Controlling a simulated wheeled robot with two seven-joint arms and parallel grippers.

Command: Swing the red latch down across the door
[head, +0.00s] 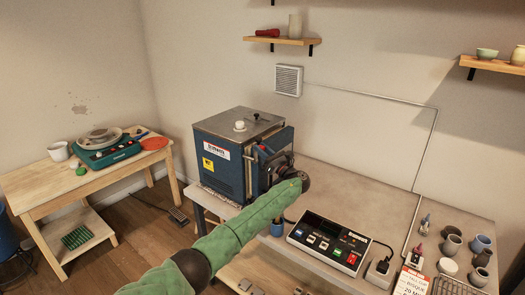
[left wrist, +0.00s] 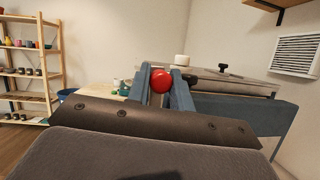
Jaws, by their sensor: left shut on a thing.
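The blue kiln (head: 222,160) stands on the left end of the worktable. Its door (head: 282,142) is at its right side, with my left gripper (head: 266,158) in front of it. The red latch (left wrist: 161,81) shows in the left wrist view as a round red knob between the two grey fingers. My left gripper is shut on it. In the head view the gripper and arm hide most of the latch, so I cannot tell its angle there. My right gripper is not in view.
A control box (head: 328,243) sits on the worktable (head: 372,215), right of my left arm. Several pots stand at the right end. A pottery wheel (head: 104,146) is on the wooden table at left. Wall shelves (head: 281,41) hang above. The kiln's top carries a white knob (head: 240,125).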

